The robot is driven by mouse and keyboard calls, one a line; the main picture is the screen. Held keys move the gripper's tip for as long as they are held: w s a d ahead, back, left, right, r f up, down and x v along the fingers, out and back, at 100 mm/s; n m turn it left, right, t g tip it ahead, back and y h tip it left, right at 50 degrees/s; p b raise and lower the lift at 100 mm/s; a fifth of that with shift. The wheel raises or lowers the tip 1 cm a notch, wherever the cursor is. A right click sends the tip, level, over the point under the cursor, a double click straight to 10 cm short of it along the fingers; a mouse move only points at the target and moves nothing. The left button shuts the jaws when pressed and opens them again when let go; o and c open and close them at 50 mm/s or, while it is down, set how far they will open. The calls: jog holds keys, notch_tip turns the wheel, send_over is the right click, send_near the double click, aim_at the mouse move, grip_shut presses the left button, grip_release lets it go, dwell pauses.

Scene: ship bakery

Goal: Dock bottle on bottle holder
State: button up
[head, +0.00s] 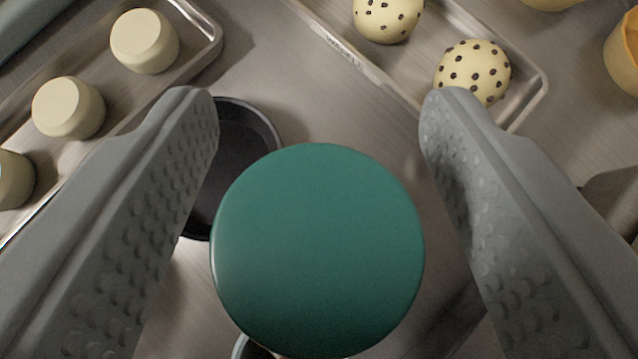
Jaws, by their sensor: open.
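A round green top (318,250), which looks like the bottle's cap seen from above, stands between the fingers of my gripper (320,120). My gripper is open, with a gap at the right finger; the left finger's inner face lies close to the green top's left side in the picture. The rest of the bottle is hidden below the top. A dark round cup-like holder (245,135) sits behind and left of the green top, partly hidden by the left finger and the green top. It looks empty; I cannot tell for sure that it is the bottle holder.
A metal tray (207,62) with several pale dough pieces (144,41) lies at upper left. Another tray (345,52) holds dotted dough balls (473,72) at upper right. Orange-yellow items (622,60) show at the right edge. Bare metal surface (265,55) lies between the trays.

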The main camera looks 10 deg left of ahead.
jog(key=shift+c, duration=0.3)
grip_shut()
jog(key=shift+r, duration=0.15)
